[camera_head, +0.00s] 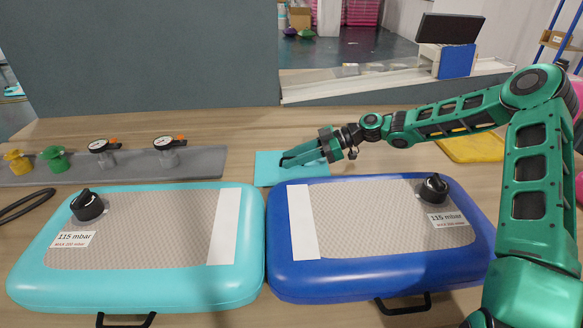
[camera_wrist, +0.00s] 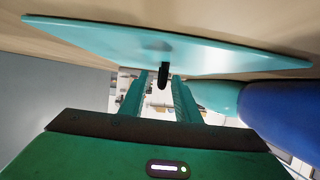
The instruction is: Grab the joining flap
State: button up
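The joining flap (camera_head: 267,171) is a flat teal sheet lying on the table behind the two inflatable tracks. It also shows in the wrist view (camera_wrist: 110,45) as a broad teal sheet with a small black handle (camera_wrist: 163,73). My gripper (camera_head: 285,160) is low over the flap, reaching in from the right and hiding part of it. In the wrist view my gripper (camera_wrist: 160,88) has its two green fingers apart, with the black handle between their tips. A gap shows on both sides of the handle.
A light teal track (camera_head: 150,290) and a dark blue track (camera_head: 380,285) lie side by side in front of the flap. A grey mat (camera_head: 205,160) with gauges and valves lies to the left. A grey wall (camera_head: 150,60) stands behind. A yellow mat (camera_head: 470,150) lies to the right.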

jog(key=shift+a+f, duration=0.15)
jog(key=shift+a, duration=0.2)
grip_shut()
